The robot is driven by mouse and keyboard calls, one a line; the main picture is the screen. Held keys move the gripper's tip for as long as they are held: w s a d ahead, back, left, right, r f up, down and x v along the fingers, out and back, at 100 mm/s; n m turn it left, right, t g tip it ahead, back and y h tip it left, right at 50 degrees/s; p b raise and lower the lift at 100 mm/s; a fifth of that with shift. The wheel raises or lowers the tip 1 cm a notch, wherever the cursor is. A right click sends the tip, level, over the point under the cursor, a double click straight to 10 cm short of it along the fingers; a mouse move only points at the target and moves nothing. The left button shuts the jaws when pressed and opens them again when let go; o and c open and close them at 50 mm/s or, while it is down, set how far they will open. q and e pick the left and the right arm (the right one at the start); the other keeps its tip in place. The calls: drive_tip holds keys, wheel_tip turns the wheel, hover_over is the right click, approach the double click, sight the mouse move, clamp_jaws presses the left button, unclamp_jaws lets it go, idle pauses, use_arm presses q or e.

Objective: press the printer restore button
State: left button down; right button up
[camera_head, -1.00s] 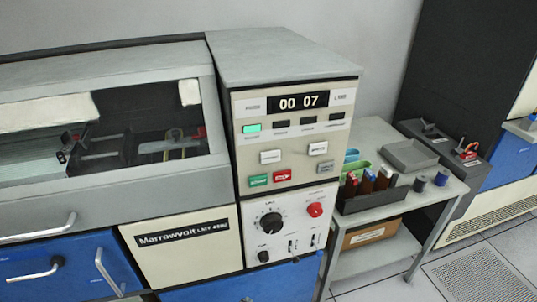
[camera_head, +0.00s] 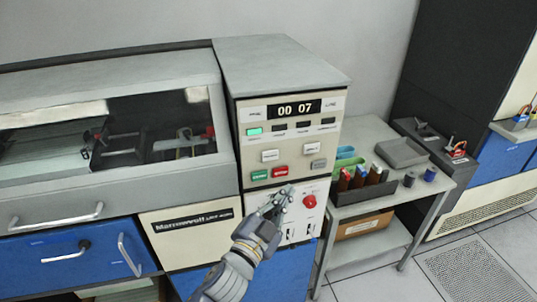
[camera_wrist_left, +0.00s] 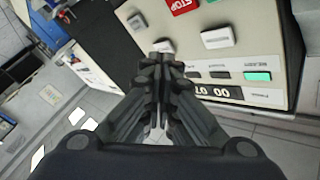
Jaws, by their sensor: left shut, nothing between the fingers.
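The printer's cream control panel (camera_head: 240,160) fills the middle of the head view. It carries a green button (camera_head: 260,175), a red button (camera_head: 281,172), a grey button (camera_head: 318,164), and two white buttons, left (camera_head: 270,156) and right (camera_head: 312,148). The labels on the grey and white ones are too small to read, so I cannot tell which is restore. My left gripper (camera_head: 286,191) is shut and empty, below the red button in the head view. In the left wrist view, its fingertips (camera_wrist_left: 160,58) overlap the right white button (camera_wrist_left: 163,46), beside the grey button (camera_wrist_left: 137,22). Contact cannot be told.
A red knob (camera_head: 309,201) is on the lower panel, right of my fingers. A lit green lamp (camera_head: 254,131) and a counter reading 00 07 (camera_head: 294,110) are above the buttons. A side table (camera_head: 395,195) with a dark holder stands to the right.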

sight(270, 155)
use_arm(q)
drive_tip(key=r, duration=0.1)
drive_tip(key=s+r, duration=0.1)
drive_tip(key=r, duration=0.2)
drive_tip(key=shift+s+d, duration=0.15)
drive_tip(key=shift+d, duration=0.15)
drive_tip(key=shift+w+a, duration=0.45)
drive_tip(key=shift+w, duration=0.95)
drive_tip(key=shift+w+a, duration=0.5)
drive_tip(key=shift+w, duration=0.95)
drive_tip(key=shift+w+a, duration=0.45)
drive_tip(key=shift+w, duration=0.95)
drive_tip(key=shift+w+a, duration=0.15)
drive_tip(key=shift+w, duration=0.2)
